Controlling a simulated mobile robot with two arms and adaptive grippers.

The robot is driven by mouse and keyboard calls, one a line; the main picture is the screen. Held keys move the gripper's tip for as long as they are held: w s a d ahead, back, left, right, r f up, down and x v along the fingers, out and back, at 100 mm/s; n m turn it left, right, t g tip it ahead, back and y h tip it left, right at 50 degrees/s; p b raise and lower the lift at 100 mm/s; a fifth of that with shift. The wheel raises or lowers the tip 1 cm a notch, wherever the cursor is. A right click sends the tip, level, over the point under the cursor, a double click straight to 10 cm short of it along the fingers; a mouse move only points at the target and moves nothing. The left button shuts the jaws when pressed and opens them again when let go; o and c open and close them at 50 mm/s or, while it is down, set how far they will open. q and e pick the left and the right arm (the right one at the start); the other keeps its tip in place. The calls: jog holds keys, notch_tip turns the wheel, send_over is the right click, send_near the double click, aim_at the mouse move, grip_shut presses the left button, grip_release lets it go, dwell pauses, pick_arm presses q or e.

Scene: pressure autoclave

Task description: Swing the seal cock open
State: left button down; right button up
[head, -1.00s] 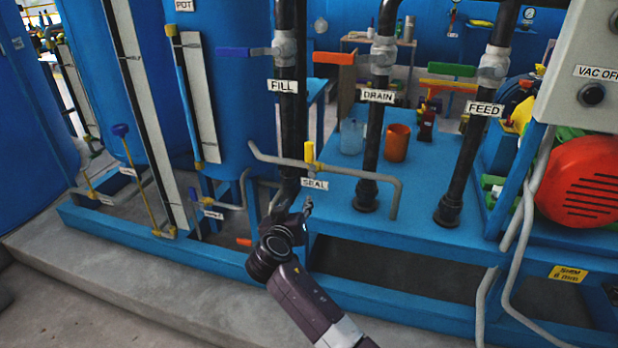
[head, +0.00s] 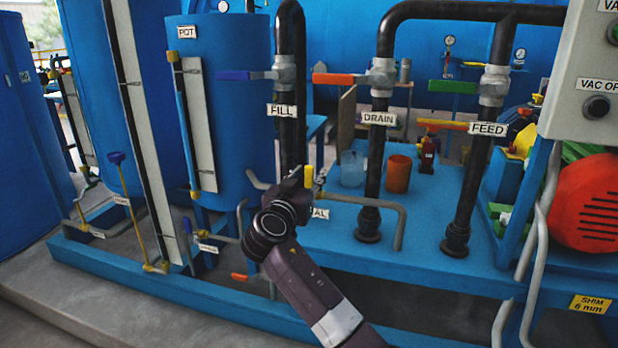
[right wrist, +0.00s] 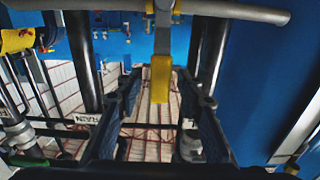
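The seal cock's yellow handle (head: 309,178) stands upright on the grey pipe in front of the FILL pipe in the head view. Its SEAL label (head: 320,213) is partly hidden behind my right gripper (head: 306,184). In the right wrist view the yellow handle (right wrist: 160,79) lies between the two fingers of my right gripper (right wrist: 163,84), below the grey pipe (right wrist: 225,10). The fingers are open, with a gap visible on each side of the handle. My gripper and wrist hide the cock's lower part in the head view. My left gripper is not in view.
The black FILL (head: 287,140), DRAIN (head: 374,160) and FEED (head: 470,180) pipes stand close by, with blue, red and green lever handles. An orange cup (head: 398,175) and a clear beaker (head: 352,168) stand on the blue deck. A grey control box (head: 575,90) is at the right.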

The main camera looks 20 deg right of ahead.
jog(key=shift+w+d, duration=0.1)
jog(key=shift+w, duration=0.1)
jog(key=shift+c, duration=0.2)
grip_shut()
jog(key=shift+d+f, duration=0.1)
